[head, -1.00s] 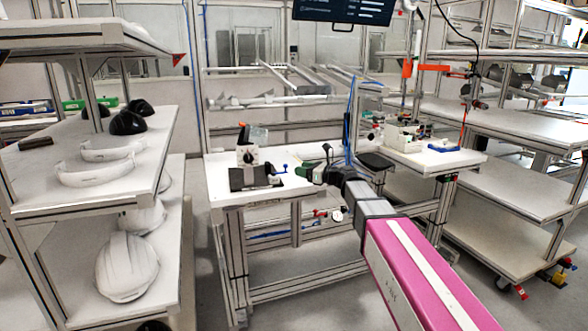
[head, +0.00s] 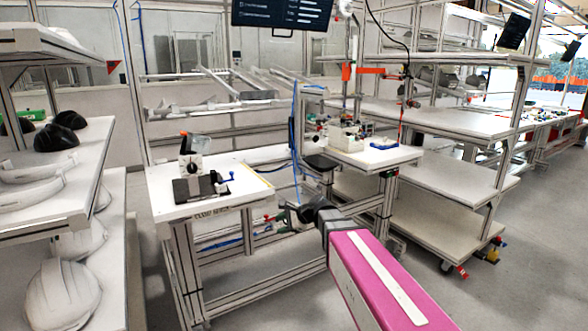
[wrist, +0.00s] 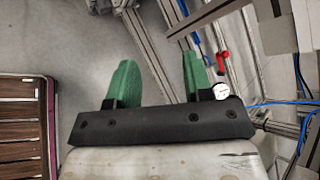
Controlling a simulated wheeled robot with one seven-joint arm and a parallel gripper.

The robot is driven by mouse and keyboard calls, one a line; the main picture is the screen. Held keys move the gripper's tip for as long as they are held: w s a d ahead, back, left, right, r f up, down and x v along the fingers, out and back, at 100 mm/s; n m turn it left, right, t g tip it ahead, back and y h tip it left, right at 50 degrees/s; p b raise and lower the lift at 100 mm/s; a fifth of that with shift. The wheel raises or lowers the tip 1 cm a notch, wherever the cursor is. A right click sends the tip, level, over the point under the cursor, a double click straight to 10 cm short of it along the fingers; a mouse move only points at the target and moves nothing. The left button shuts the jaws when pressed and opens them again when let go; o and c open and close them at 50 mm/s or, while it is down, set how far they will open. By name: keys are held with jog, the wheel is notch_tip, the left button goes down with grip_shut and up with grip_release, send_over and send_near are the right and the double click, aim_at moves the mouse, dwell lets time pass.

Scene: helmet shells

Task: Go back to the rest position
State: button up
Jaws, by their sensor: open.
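My gripper (wrist: 158,80) shows in the wrist view with two green fingers spread apart and nothing between them. It points down over grey floor, beside the metal frame of a workbench.
Shelves at left hold white helmet shells (head: 62,293) and black pieces (head: 60,132). A fixture (head: 194,175) stands on the workbench. A shelf rack (head: 450,115) stands at right. The floor (head: 500,295) at lower right is clear. A slatted brown surface (wrist: 22,130) lies left in the wrist view.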

jog(key=s+d+f+n+g+h, duration=0.1)
jog(key=s+d+f+n+h, duration=0.4)
jog(key=s+d+f, duration=0.3)
jog(key=s+d+f+n+g+h, duration=0.2)
jog(key=s+d+f+n+h, duration=0.3)
jog(key=d, duration=1.1)
jog(key=s+f+n, duration=0.2)
jog(key=s+f, duration=0.1)
jog(key=shift+s+d+f+n+h, duration=0.2)
jog(key=shift+n+h, duration=0.1)
jog(key=shift+n, duration=0.1)
